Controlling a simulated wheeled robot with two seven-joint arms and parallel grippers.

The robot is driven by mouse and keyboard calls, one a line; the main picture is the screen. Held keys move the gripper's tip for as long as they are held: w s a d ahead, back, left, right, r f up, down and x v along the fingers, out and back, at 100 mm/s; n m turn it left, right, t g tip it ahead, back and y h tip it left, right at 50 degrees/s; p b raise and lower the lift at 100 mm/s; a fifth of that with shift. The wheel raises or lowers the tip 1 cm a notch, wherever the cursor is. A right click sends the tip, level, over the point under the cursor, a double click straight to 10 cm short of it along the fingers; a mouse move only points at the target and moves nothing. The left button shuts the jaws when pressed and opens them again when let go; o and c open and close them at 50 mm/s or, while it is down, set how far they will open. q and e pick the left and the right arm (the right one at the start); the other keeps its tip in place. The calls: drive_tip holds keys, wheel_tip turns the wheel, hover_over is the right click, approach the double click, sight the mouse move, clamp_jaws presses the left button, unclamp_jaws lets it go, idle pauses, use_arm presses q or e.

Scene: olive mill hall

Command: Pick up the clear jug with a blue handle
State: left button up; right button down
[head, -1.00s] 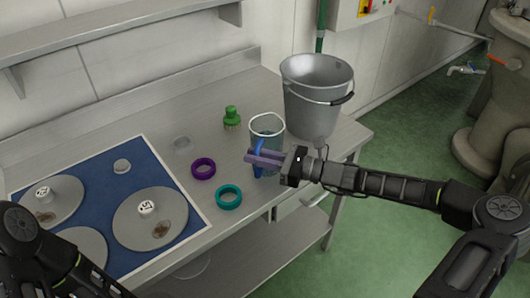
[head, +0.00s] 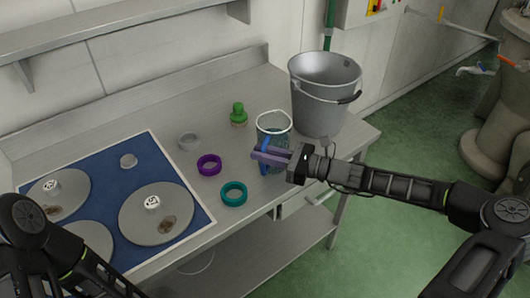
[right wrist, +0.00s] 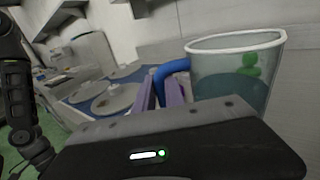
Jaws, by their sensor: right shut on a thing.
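The clear jug with a blue handle (head: 273,122) stands upright on the steel table, left of the metal bucket. In the right wrist view the jug (right wrist: 232,75) shows a white rim, and green shows through its wall. My right gripper (head: 268,155) reaches in from the right and is shut on the blue handle (right wrist: 168,72), which passes between its purple fingers (right wrist: 160,96). I cannot tell whether the jug's base is clear of the table. My left arm shows at the lower left of the head view; its gripper is out of view.
A metal bucket (head: 325,95) stands close behind the jug to the right. Grey discs lie on a blue mat (head: 105,188).

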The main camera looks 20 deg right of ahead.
drive_tip(key=shift+r, duration=0.2)
drive_tip(key=shift+r, duration=4.85)
